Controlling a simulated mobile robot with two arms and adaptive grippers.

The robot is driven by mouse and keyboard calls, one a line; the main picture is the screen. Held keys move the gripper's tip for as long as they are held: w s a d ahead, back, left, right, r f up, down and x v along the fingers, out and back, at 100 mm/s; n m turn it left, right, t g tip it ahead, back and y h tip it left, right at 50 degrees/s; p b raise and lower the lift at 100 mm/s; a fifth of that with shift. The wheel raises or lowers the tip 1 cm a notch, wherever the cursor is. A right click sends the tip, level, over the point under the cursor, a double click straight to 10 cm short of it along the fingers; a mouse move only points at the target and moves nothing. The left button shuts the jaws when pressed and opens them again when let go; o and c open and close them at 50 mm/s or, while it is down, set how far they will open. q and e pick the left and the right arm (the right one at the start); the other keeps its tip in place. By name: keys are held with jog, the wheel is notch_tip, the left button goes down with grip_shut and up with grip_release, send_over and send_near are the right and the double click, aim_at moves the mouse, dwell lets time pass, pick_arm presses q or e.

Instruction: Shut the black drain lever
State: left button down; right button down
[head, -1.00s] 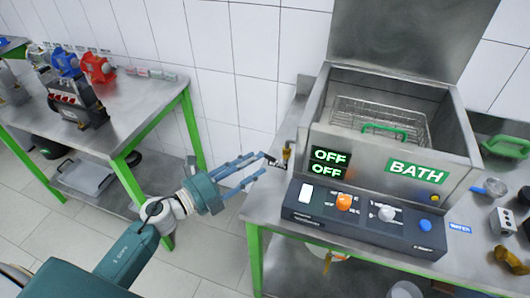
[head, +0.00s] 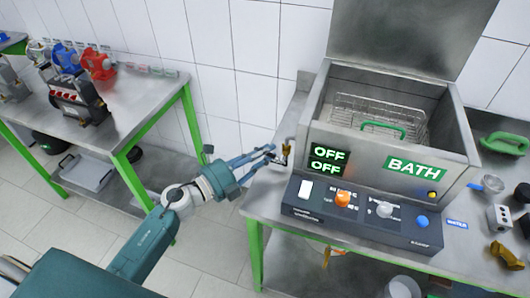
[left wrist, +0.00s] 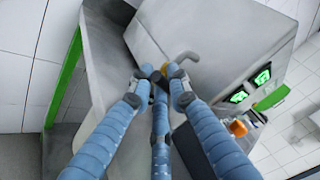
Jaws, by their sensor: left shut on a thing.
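The bath (head: 470,150), a steel tank with a raised lid, stands on the bench at the right. Its drain valve, with a brass body (head: 290,146), is at the tank's left side. The black drain lever (head: 281,161) is at this valve, mostly hidden by my fingers. My left gripper (head: 274,155) reaches in from the left, its blue fingers closed around the lever. In the left wrist view the fingertips (left wrist: 158,84) meet at the brass fitting (left wrist: 172,71), beside a bent dark-grey piece (left wrist: 187,57). The lever's exact angle is unclear. My right gripper is not in view.
A control box (head: 360,213) with a white switch and orange, grey and blue knobs stands in front of the bath. Another bench (head: 150,88) with pumps is at the left. Floor is free between the benches.

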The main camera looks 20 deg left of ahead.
pick_arm(q)
jog(key=shift+f+n+t+h+b, duration=0.2)
jog(key=shift+f+n+t+b, duration=0.45)
jog(key=shift+b, duration=1)
jog(key=shift+f+n+t+h+b, duration=0.2)
jog(key=shift+f+n+b, duration=0.2)
jog(key=shift+n+b, duration=0.9)
jog(key=shift+r+b, duration=0.15)
jog(key=shift+b, duration=0.4)
jog(key=c, duration=1.6)
grip_release()
jog(key=shift+a, duration=0.1)
jog(key=v, duration=1.2)
